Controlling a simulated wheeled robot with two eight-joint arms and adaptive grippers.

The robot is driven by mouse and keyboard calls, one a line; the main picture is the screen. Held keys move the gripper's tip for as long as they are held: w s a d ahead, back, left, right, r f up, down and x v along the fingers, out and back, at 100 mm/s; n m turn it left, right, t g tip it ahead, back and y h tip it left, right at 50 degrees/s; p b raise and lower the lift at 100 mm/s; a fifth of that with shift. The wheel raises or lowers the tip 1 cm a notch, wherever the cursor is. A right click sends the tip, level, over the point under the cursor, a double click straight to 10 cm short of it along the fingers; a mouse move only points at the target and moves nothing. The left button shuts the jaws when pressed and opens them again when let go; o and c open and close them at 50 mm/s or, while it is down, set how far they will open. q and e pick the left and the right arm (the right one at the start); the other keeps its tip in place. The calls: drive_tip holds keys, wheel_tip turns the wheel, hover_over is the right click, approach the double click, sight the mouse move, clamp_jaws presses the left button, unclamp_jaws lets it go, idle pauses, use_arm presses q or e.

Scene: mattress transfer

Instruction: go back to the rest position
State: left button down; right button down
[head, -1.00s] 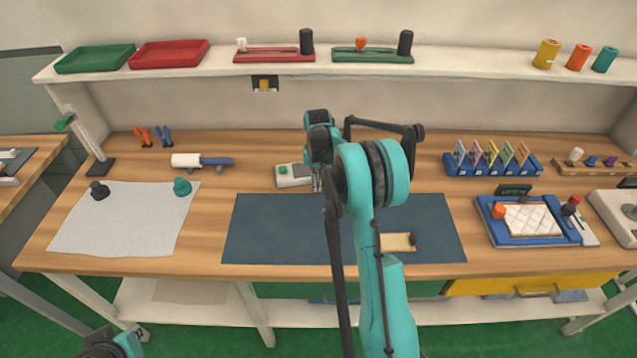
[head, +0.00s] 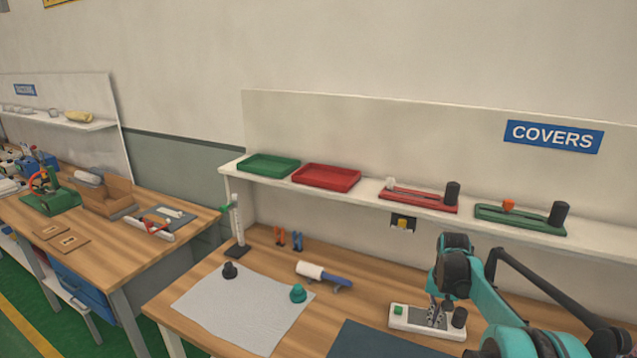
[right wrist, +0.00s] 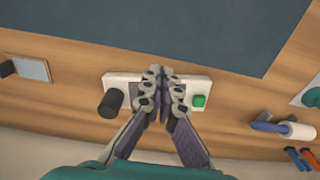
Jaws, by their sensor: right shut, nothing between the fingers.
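My right gripper (head: 437,315) reaches in from the lower right of the head view. It points down over a small white device (head: 402,324) with a green button and a black knob. In the right wrist view the gripper (right wrist: 161,72) has its two fingers together with nothing between them, in front of the middle of the white device (right wrist: 118,79). The fingers hide part of the device, and I cannot tell whether they touch it. My left gripper is in neither current view.
A dark blue mat (head: 375,342) lies beside the device. A grey cloth (head: 240,312) carries a black knob and a green knob. A white-and-blue roller (head: 322,276) lies behind it. A shelf (head: 362,203) with trays runs above. Another bench (head: 150,262) stands at the left.

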drive_tip(key=s+a+r+n+t, duration=0.2)
drive_tip(key=s+a+r, duration=0.4)
drive_tip(key=a, duration=0.2)
drive_tip(key=s+a+f+n+t+b, duration=0.1)
drive_tip(key=s+a+n+t, duration=0.1)
drive_tip(key=s+a, duration=0.3)
drive_tip(key=s+a+f+n+t+b, duration=0.1)
drive_tip(key=s+a, duration=0.5)
drive_tip(key=s, duration=0.8)
drive_tip(key=shift+s+a+f+n+t, duration=0.15)
drive_tip(key=shift+a+f+n+t, duration=0.15)
drive_tip(key=shift+f+n+t, duration=0.45)
drive_tip(key=shift+r, duration=0.1)
